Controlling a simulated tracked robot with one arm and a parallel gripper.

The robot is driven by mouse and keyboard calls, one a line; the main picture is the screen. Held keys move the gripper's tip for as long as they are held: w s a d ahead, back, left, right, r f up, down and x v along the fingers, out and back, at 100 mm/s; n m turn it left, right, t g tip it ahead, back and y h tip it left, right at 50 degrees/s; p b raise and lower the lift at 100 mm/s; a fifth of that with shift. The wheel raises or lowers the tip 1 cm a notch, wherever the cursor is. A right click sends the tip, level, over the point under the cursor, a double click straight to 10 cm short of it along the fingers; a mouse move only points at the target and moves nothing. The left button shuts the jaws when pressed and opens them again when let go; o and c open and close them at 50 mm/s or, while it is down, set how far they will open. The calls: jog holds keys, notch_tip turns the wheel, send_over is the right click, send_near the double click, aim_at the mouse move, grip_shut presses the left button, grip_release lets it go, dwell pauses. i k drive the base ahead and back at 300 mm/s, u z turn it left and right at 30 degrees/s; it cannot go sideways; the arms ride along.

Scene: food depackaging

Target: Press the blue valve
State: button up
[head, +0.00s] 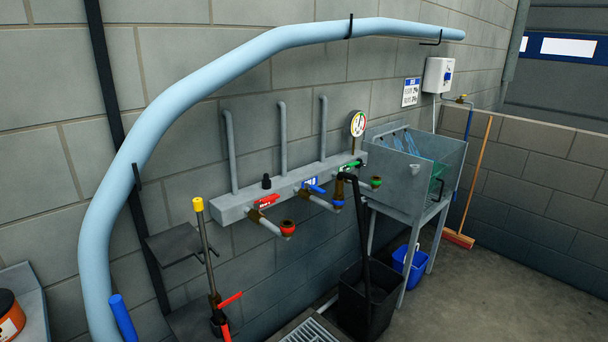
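The blue valve (315,188) has a blue lever handle on a brass body. It sits in the middle of a grey manifold (240,207) fixed to the block wall, and its outlet pipe ends in a blue-ringed fitting (338,203). A red-handled valve (266,201) is to its left and a green-handled valve (350,165) to its right. A black hose or pipe (362,235) rises close to the blue outlet and partly overlaps that area. The blue handle is visible. I do not see my gripper in this view.
A pale blue hose (220,75) arches along the wall. A yellow-tipped pole (203,235) stands at front left. A black bin (370,300), a metal sink (412,170), a blue bucket (410,266) and a broom (475,185) are to the right. The floor at lower right is clear.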

aim_at(307, 185)
jog(key=z, duration=0.15)
jog(key=i, duration=0.75)
jog(key=z, duration=0.45)
jog(key=i, duration=1.6)
jog(key=u, duration=0.2)
